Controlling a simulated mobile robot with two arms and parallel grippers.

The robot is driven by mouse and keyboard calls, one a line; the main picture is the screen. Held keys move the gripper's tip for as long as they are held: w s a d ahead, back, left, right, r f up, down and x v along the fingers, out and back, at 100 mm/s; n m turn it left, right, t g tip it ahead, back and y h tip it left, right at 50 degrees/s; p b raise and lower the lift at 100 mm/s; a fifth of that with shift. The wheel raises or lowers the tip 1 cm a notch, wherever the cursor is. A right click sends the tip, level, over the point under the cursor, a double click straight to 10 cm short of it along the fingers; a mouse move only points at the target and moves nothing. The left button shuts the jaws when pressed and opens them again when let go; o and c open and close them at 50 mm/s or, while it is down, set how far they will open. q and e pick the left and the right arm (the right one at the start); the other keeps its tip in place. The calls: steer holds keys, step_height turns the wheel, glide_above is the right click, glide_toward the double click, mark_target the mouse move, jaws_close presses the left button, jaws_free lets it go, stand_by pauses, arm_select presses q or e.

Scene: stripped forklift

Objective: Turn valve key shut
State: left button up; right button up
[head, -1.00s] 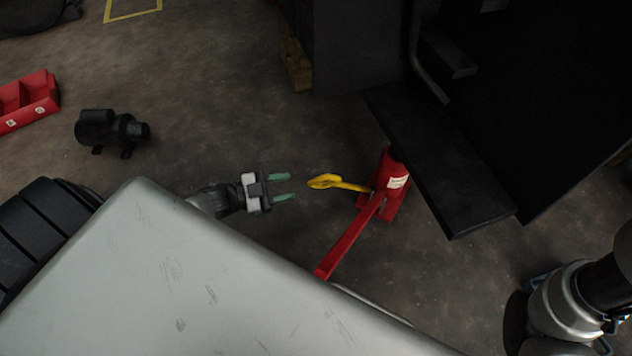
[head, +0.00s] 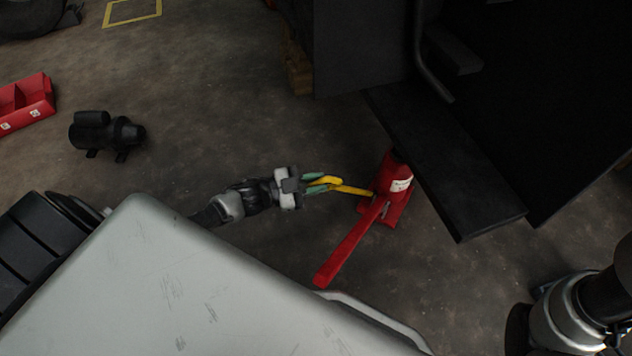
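The yellow valve key (head: 352,190) sticks out to the left from the base of a red bottle jack (head: 393,180). Its loop-shaped end lies at the green fingertips of my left gripper (head: 320,183). The fingers overlap the key's end, one on each side of it as seen from above. Whether they press on it I cannot tell. My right arm shows at the lower right, but its gripper is not visible.
The jack's long red handle (head: 345,249) slants down toward the grey body panel (head: 200,290). A dark forklift plate (head: 440,160) overhangs just right of the jack. A black motor (head: 105,133) and a red bin (head: 25,105) stand on the floor at left.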

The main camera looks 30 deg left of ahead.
arm_select(q)
jaws_close()
steer(key=shift+m, duration=0.5)
steer(key=m+g+h, duration=0.1)
steer(key=m+g, duration=0.1)
steer(key=m, duration=0.1)
steer(key=m+g+h, duration=0.1)
steer(key=m+g, duration=0.2)
steer(key=m, duration=0.1)
steer(key=shift+w+a+r, duration=0.1)
steer(key=shift+w+a, duration=0.05)
steer(key=m+g, duration=0.2)
steer(key=m, duration=0.1)
steer(key=m+g, duration=0.1)
steer(key=m, duration=0.1)
steer(key=shift+m+g+y+p, duration=0.3)
steer(key=shift+m+g+p, duration=0.05)
steer(key=shift+m+g, duration=0.05)
steer(key=shift+m+g+y+p, duration=0.45)
steer(key=shift+m+g, duration=0.55)
steer(key=shift+m, duration=0.9)
steer(key=shift+o, duration=2.4)
jaws_free()
